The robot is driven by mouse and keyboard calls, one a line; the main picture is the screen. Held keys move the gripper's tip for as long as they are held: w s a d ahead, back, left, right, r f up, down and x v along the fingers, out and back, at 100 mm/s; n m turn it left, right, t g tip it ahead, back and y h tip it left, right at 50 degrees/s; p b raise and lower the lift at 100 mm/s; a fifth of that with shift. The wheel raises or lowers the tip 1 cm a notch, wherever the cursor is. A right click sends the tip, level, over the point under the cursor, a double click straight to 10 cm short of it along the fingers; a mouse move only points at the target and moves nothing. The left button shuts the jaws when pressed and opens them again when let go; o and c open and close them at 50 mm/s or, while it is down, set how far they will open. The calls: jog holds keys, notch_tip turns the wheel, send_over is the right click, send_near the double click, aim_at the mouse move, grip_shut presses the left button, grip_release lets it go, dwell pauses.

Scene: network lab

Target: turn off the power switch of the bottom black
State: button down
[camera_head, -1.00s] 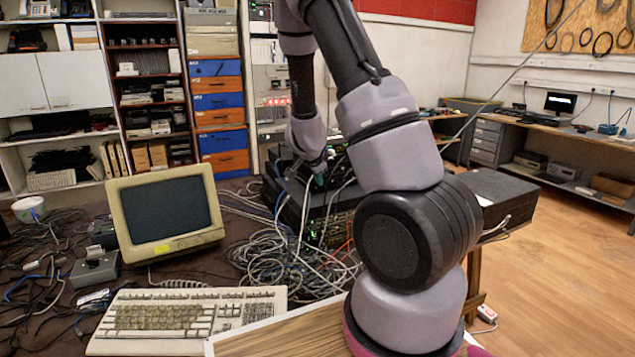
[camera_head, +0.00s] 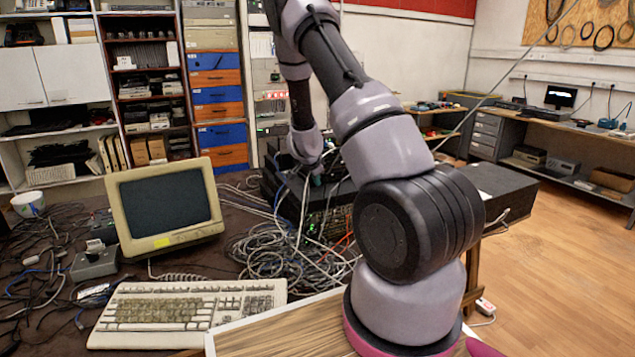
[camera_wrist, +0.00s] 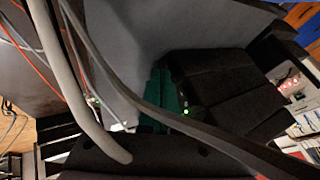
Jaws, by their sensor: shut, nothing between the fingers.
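A stack of black network equipment (camera_head: 333,221) stands on the dark table behind a tangle of cables, with small lights on its front. My gripper (camera_head: 317,179) is at the upper front of this stack, partly hidden by cables and my own arm. In the wrist view the green fingers of my gripper (camera_wrist: 162,95) are together and empty, beside a black box (camera_wrist: 225,90) with a green light. A dark surface fills the bottom of that view. I cannot make out the power switch in either view, nor whether the fingers touch anything.
Grey and white cables (camera_head: 285,246) hang over the front of the stack; a thick grey cable (camera_wrist: 82,85) crosses the wrist view near the fingers. A beige monitor (camera_head: 168,207) and keyboard (camera_head: 190,312) stand to the left. Open floor (camera_head: 570,240) lies to the right.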

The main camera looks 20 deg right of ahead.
jog(key=shift+w+r, duration=0.15)
jog(key=shift+w, duration=0.2)
jog(key=shift+s, duration=0.1)
jog(key=shift+r, duration=0.1)
jog(key=shift+r, duration=0.7)
